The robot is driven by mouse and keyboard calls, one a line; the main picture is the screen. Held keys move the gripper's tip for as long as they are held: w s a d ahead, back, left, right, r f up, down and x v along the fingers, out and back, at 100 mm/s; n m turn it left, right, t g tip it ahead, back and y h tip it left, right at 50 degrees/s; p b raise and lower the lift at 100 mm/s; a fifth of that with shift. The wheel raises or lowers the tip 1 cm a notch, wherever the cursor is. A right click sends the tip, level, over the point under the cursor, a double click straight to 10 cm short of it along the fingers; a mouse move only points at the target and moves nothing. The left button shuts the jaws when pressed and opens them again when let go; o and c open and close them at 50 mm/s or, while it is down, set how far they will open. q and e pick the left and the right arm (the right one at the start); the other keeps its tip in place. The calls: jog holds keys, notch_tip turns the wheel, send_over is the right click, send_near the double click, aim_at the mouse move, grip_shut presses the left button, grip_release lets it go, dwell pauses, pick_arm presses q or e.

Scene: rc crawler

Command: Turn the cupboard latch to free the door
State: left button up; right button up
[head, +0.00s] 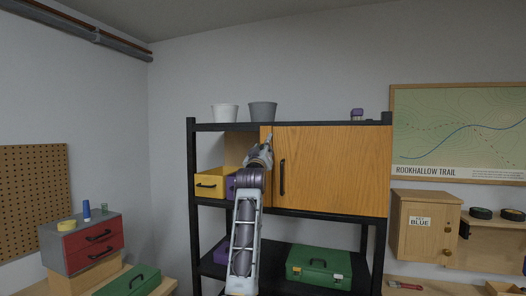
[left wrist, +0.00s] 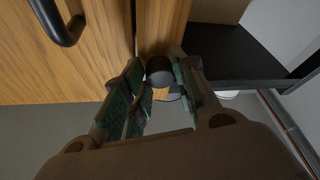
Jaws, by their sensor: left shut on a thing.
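The wooden cupboard door (head: 335,165) is closed on the black shelf unit, with a dark vertical handle (head: 282,177). The handle and door (left wrist: 60,65) also show in the left wrist view. The latch shows there as a dark round knob (left wrist: 159,72) near the seam beside the door. My left gripper (head: 268,143) reaches up to the door's upper left edge. In the left wrist view, its green-padded fingers (left wrist: 160,80) are on either side of the knob and shut on it. In the head view the gripper hides the latch. My right gripper is not in view.
A yellow drawer box (head: 209,185) sits left of the door. Two pots (head: 225,113) (head: 262,112) and a small purple object (head: 357,114) stand on the unit's top. A green toolbox (head: 318,266) is on the shelf below. A small wooden cabinet (head: 426,224) hangs at right.

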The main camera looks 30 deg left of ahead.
pick_arm(q)
jog(key=shift+d+r+n+g+y+p, duration=0.1)
jog(key=shift+n+g+y+p, duration=0.35)
jog(key=shift+n, duration=0.95)
jog(key=shift+n+g+y+p, duration=0.25)
jog(key=shift+n+g+p, duration=0.25)
jog(key=shift+n, duration=1.3)
jog(key=o, duration=1)
jog(key=shift+v, duration=3.7)
